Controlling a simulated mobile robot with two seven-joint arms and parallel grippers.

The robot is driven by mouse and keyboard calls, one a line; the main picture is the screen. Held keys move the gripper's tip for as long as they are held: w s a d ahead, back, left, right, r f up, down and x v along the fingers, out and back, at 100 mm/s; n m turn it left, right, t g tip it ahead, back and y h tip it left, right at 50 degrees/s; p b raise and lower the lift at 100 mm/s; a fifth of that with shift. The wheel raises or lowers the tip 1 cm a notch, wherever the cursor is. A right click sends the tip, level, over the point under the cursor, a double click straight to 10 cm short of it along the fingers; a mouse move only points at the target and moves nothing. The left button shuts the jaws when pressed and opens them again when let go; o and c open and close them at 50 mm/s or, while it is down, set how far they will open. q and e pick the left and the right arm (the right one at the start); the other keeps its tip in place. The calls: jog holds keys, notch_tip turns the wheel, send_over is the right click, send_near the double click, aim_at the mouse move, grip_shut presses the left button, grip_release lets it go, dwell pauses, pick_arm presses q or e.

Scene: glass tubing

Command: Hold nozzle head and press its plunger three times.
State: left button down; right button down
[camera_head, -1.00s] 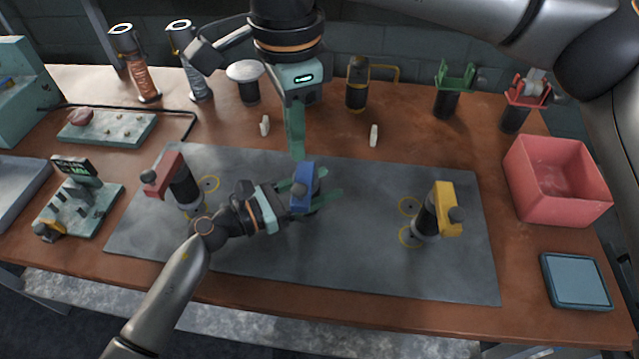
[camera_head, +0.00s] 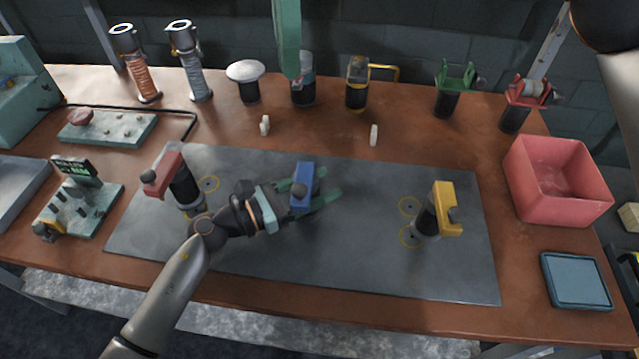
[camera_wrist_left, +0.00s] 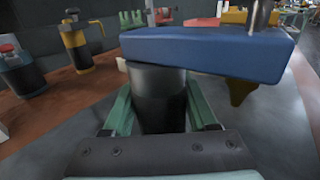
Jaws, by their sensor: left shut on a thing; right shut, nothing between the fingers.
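The nozzle head with a blue block-shaped top (camera_head: 303,185) and a black cylindrical body (camera_wrist_left: 158,92) is over the middle of the grey mat (camera_head: 350,250). My left gripper (camera_head: 318,197) is shut around the black body, just under the blue top; its green fingers flank the body in the left wrist view (camera_wrist_left: 160,112). A metal stub (camera_wrist_left: 262,14) rises from the blue top in the wrist view. I cannot tell if it is pressed in.
A red-topped device (camera_head: 166,178) stands on the mat's left and a yellow-topped one (camera_head: 444,208) on its right. Several bottles and holders line the back, including a white-capped one (camera_head: 246,72). A pink bin (camera_head: 555,205) and blue tray (camera_head: 576,281) are at right.

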pick_arm(q)
jog(key=shift+c, duration=0.6)
grip_release()
jog(key=v, duration=1.2)
jog(key=shift+s, duration=0.1)
